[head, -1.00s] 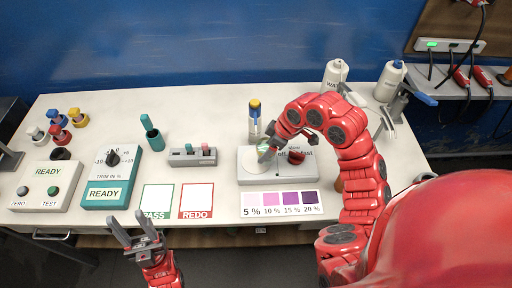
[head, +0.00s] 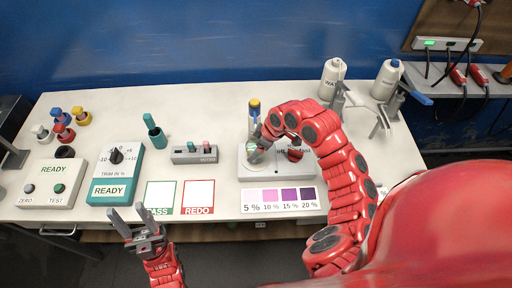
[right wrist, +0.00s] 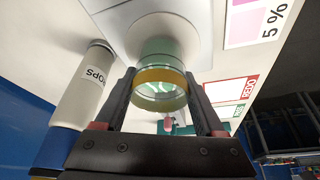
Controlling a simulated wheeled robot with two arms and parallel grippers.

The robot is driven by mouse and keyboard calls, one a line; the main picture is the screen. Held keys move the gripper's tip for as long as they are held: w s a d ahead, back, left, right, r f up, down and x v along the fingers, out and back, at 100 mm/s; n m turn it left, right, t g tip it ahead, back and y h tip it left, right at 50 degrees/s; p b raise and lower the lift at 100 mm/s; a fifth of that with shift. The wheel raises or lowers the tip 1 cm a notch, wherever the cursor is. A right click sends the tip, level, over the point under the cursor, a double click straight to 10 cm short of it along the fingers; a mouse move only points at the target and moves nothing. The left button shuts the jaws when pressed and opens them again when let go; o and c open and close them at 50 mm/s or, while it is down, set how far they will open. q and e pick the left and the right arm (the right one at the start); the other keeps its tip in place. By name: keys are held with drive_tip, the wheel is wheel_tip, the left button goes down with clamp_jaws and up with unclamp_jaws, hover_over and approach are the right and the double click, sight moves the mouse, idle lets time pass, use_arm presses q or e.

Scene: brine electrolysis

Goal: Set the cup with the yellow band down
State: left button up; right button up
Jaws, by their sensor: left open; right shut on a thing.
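The cup with the yellow band shows in the right wrist view (right wrist: 160,92) as a clear greenish cup between my right fingers. My right gripper (right wrist: 163,100) is shut on it around the band. The cup's far end is at the round white plate (right wrist: 165,30) of the white device; I cannot tell whether it touches. In the head view my right gripper (head: 257,150) is over the left part of that device (head: 270,174), and the cup is mostly hidden. My left gripper (head: 136,222) is open and empty at the table's front edge.
A bottle with a blue and yellow cap (head: 254,110) stands close behind the right gripper. A colour chart (head: 280,200) lies in front of the device. The PASS card (head: 160,196) and REDO card (head: 198,196) lie bare to the left. Two white bottles stand at back right.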

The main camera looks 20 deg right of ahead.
drive_tip(key=o, duration=1.6)
drive_tip(key=shift+c, duration=0.2)
drive_tip(key=shift+d+r, duration=0.1)
drive_tip(key=shift+r, duration=0.1)
drive_tip(key=shift+s+d+r, duration=0.1)
drive_tip(key=shift+r, duration=0.25)
drive_tip(key=b+v, duration=0.1)
drive_tip(key=v, duration=1)
drive_tip(key=shift+b, duration=0.4)
drive_tip(key=shift+s, duration=0.1)
